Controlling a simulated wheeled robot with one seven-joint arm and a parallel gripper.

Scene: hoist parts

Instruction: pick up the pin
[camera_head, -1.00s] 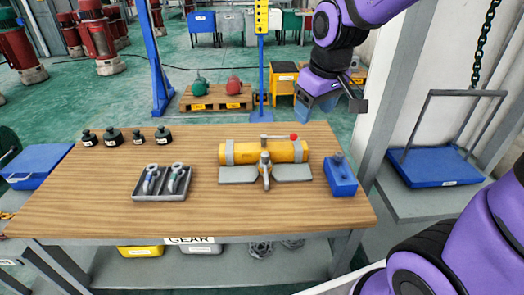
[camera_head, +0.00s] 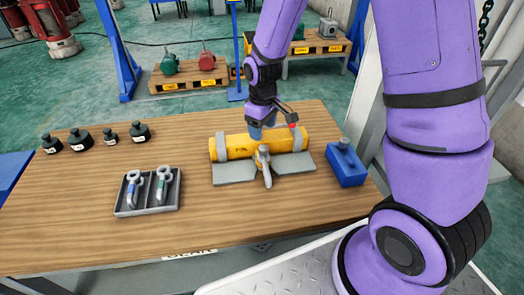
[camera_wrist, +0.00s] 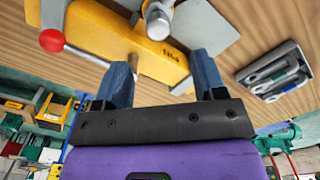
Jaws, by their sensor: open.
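My gripper (camera_head: 262,132) is just above and behind the cylinder. Its blue fingers (camera_wrist: 160,62) are apart with nothing held between them. The gripper partly hides the cylinder's top and the lever in the head view.
Grey plates (camera_head: 235,173) lie at the cylinder's front. A blue block (camera_head: 346,166) stands to its right. A grey tray (camera_head: 147,210) with two shackle-like parts and several black weights (camera_head: 79,140) are to the left. The front middle of the table (camera_head: 215,225) is clear.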

